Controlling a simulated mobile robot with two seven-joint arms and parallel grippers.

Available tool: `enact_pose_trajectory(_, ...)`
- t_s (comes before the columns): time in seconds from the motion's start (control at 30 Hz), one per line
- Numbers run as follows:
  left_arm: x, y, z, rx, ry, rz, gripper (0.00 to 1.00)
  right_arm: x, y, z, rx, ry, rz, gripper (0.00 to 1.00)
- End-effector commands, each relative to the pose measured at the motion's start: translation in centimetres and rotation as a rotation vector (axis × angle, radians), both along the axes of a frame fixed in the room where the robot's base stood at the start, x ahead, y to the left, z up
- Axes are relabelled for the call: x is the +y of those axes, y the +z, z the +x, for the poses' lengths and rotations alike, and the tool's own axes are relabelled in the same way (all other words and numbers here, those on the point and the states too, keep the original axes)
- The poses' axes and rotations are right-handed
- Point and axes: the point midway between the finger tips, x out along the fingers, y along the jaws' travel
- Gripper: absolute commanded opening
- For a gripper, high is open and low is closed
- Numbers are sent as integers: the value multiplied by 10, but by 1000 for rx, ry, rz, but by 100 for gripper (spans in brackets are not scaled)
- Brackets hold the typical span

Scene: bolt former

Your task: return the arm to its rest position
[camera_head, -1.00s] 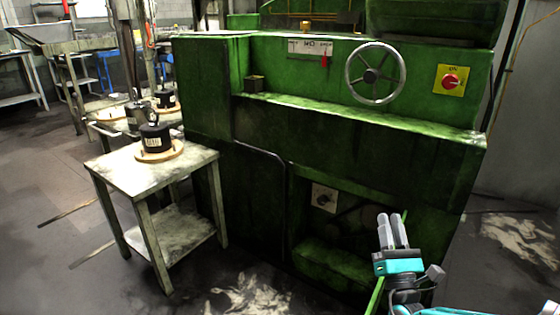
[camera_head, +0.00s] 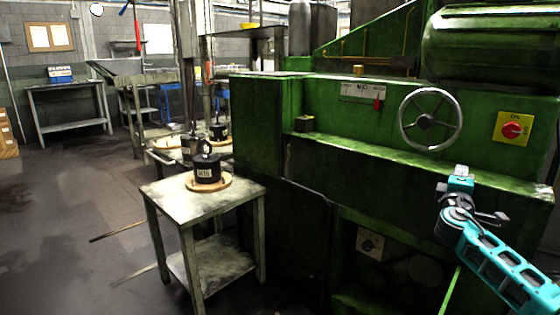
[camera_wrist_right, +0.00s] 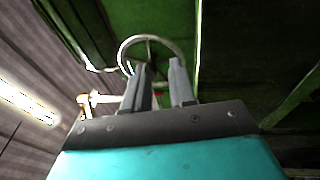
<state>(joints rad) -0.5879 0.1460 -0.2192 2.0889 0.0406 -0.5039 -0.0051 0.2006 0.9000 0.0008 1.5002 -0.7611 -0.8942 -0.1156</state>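My right gripper (camera_head: 461,171) is raised in front of the green machine (camera_head: 400,165), at the right of the head view. It points up and away, below the handwheel (camera_head: 430,119). In the right wrist view its two grey fingers (camera_wrist_right: 160,80) stand apart with a gap between them and nothing held. The handwheel (camera_wrist_right: 150,50) shows beyond the fingertips there. My teal right forearm comes in from the lower right corner. My left gripper is in neither view.
A red button on a yellow plate (camera_head: 513,129) is right of the handwheel. A small table (camera_head: 165,200) with a black weight (camera_head: 207,169) on a wooden disc stands left of the machine. The floor (camera_head: 70,220) at the left is largely clear.

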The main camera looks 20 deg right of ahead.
Motion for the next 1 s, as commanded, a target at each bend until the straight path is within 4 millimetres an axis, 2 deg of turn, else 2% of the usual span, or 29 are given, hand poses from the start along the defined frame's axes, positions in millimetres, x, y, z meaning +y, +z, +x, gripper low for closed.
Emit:
enact_pose_trajectory(0.1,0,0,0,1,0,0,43,16,-31,23,-44,161,246,25)
enact_pose_trajectory(0.2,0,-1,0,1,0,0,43,34,-49,39,-99,283,440,25)
enact_pose_trajectory(0.4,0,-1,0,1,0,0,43,75,-64,62,-238,490,786,25)
enact_pose_trajectory(0.43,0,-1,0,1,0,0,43,86,-75,63,-239,509,830,25)
enact_pose_trajectory(0.5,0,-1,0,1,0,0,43,119,-115,57,-187,526,882,25)
enact_pose_trajectory(0.67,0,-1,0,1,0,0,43,195,-186,34,-102,571,1020,25)
enact_pose_trajectory(0.8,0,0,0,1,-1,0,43,274,-245,-5,-34,604,1176,25)
enact_pose_trajectory(0.9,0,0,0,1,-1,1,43,333,-277,-41,1,615,1302,25)
enact_pose_trajectory(1.0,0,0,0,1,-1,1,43,386,-296,-79,21,617,1427,25)
